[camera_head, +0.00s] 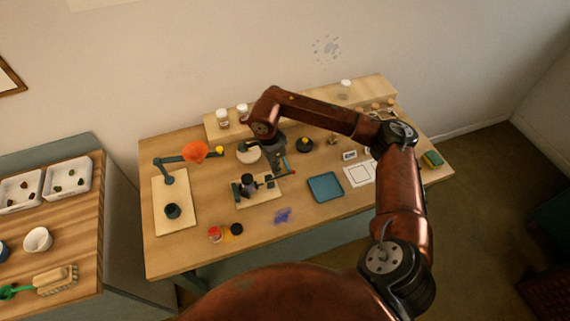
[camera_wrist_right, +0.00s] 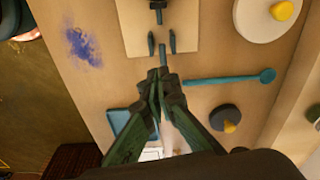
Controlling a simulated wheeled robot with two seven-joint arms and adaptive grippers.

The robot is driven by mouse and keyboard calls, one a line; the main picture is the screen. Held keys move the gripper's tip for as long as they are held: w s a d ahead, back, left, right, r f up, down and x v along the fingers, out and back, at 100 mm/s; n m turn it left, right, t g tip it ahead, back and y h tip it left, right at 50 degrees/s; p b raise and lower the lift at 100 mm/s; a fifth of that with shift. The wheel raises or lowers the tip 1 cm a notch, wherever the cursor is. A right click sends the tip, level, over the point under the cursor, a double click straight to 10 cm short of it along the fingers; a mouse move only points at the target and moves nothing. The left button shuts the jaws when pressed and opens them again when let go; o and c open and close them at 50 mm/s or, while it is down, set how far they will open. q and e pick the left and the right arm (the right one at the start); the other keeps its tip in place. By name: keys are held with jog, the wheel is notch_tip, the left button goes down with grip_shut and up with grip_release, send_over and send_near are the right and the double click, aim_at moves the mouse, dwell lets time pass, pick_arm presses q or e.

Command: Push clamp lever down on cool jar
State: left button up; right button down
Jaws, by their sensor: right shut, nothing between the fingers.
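A small clamp stand with dark upright parts stands on a pale board (camera_head: 262,196) at the middle of the table. A dark jar (camera_head: 247,183) sits at the clamp. In the right wrist view the pale board (camera_wrist_right: 185,30) carries two short dark uprights and a dark part at the top edge; I cannot tell which part is the lever. My right gripper (camera_head: 283,166) is above the table, just behind and right of the clamp. In the wrist view its fingers (camera_wrist_right: 162,75) are shut and empty, tips close to the board's near edge. My left gripper is out of view.
A blue tray (camera_head: 325,187) lies right of the board. A teal spoon-like tool (camera_wrist_right: 230,78) and a dark round dish (camera_wrist_right: 225,115) lie near the gripper.

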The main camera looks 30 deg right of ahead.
notch_tip(320, 180, up, 12)
jog(key=a, duration=0.1)
jog(key=shift+a, duration=0.15)
jog(key=shift+w, duration=0.1)
dwell(0.5)
